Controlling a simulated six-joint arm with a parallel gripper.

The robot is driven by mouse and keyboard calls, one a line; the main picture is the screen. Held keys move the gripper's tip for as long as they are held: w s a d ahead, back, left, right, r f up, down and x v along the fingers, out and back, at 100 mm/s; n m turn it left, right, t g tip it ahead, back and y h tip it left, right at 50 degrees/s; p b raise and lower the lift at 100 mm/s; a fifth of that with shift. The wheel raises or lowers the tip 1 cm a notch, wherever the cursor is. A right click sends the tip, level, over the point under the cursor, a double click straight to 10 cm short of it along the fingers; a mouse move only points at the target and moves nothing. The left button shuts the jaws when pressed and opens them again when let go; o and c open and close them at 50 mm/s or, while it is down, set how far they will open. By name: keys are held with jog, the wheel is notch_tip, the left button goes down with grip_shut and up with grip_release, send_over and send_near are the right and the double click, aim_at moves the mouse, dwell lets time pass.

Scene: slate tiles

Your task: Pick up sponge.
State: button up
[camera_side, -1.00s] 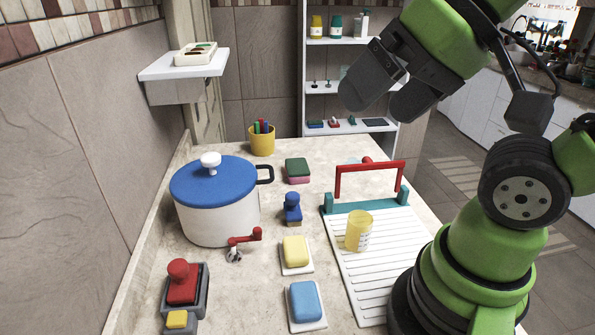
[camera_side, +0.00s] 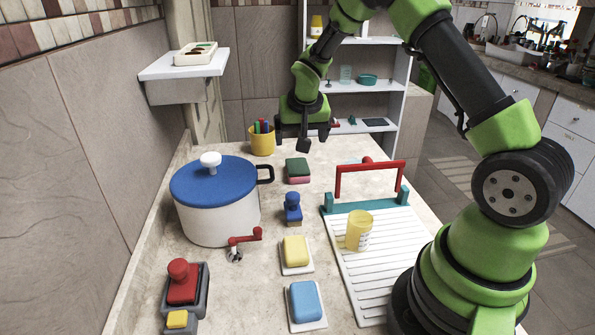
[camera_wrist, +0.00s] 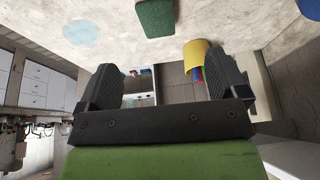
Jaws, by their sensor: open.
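The sponge (camera_side: 298,170), green on top and pink below, lies flat on the counter between the pot and the red-handled rack. My gripper (camera_side: 303,140) is above and behind it in the side view, apart from it and pointing down. In the wrist view the sponge (camera_wrist: 156,17) shows at the top edge, partly cut off, beyond the fingers. My gripper (camera_wrist: 175,85) is open there, with nothing between its two dark fingers.
A yellow pen cup (camera_side: 262,142) stands close to the left of my gripper. A white pot (camera_side: 215,215) with a blue lid is at left. A blue stamp (camera_side: 292,207) sits in front of the sponge. The red-handled rack (camera_side: 369,180) is at right. Shelves (camera_side: 372,85) stand behind.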

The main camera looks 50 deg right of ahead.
send_over(299, 169)
jog(key=s+a, duration=0.2)
notch_tip(299, 169, down, 7)
jog(key=shift+f, duration=0.1)
jog(key=shift+x, duration=2.8)
jog(key=shift+w+d, duration=0.2)
jog(key=c, duration=1)
